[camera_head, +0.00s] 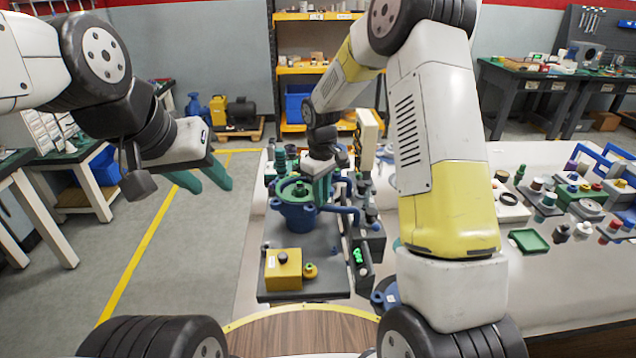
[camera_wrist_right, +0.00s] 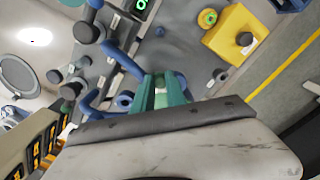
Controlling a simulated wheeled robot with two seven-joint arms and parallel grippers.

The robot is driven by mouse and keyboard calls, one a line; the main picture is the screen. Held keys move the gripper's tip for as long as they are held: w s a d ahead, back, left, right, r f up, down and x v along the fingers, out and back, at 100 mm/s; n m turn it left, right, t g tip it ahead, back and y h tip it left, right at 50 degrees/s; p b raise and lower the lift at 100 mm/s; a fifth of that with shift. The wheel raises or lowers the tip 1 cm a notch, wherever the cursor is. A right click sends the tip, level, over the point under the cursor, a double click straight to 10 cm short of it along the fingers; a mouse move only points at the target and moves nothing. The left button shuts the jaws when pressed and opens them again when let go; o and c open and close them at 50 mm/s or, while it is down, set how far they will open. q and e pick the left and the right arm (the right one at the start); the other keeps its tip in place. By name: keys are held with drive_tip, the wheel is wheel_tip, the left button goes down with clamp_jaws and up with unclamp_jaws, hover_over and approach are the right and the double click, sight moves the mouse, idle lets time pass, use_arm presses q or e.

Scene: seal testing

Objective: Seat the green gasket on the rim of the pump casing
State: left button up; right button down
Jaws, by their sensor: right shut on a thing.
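The blue pump casing (camera_head: 298,214) stands on a dark grey test plate (camera_head: 325,270) at the middle of the head view. The green gasket (camera_head: 291,190) is a ring lying roughly level over the casing's top. I cannot tell whether it touches the rim all round. My right gripper (camera_head: 321,190) reaches down at the gasket's right side and is shut on it. Its teal fingers show in the right wrist view (camera_wrist_right: 161,90), where the gasket is mostly hidden. My left gripper (camera_head: 205,180) hangs empty at the left, its two fingers apart, well away from the casing.
A yellow box with a dark knob (camera_head: 283,270) sits at the plate's front. A blue pipe (camera_head: 343,212) runs right of the casing, near a small device with a green display (camera_head: 358,256). Small parts and a green tray (camera_head: 529,240) lie on the bench at right.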

drive_tip(key=shift+f, duration=0.4)
idle(0.3)
drive_tip(key=c, duration=1.3)
unclamp_jaws()
drive_tip(key=shift+r, duration=4.55)
